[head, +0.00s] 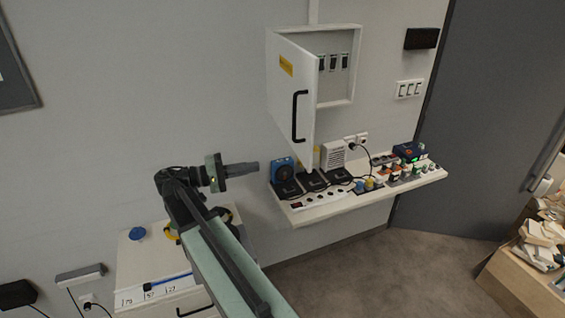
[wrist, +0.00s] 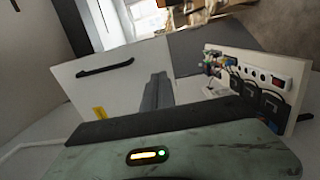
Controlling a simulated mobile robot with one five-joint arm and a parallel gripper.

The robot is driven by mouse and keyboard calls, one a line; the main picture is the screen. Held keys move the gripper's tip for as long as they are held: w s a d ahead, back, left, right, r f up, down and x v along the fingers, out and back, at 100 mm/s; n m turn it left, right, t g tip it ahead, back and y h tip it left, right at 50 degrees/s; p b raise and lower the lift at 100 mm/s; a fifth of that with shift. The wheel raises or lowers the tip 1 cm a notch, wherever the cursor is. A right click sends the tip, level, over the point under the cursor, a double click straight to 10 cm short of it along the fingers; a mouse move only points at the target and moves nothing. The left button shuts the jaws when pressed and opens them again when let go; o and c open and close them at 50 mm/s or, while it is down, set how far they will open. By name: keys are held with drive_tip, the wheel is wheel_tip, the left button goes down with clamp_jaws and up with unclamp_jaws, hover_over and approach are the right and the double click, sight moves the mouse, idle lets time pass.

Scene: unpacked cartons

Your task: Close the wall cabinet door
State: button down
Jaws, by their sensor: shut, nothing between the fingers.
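The white wall cabinet (head: 357,62) is on the wall, with several dark switches inside. Its door (head: 291,88) stands open, hinged at the left and swung out from the wall. The door's outer face has a black handle (head: 299,116) and a yellow label (head: 286,65). My gripper (head: 257,167) is shut and empty, left of the door and lower than the handle in the head view. In the wrist view the door (wrist: 65,78) fills the left-middle behind my shut fingers (wrist: 157,90), with its handle (wrist: 105,67) toward the upper left. Whether fingers and door touch cannot be told.
A shelf (head: 335,209) below the cabinet carries chargers, a power strip and a blue device (head: 284,168) close to my gripper. It also shows in the wrist view (wrist: 301,103). A white low cabinet (head: 132,262) stands at lower left. Open floor (head: 400,270) lies right.

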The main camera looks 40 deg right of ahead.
sight(303, 158)
drive_tip(key=x, duration=1.3)
drive_tip(key=shift+s+d, duration=0.2)
drive_tip(key=shift+d, duration=0.15)
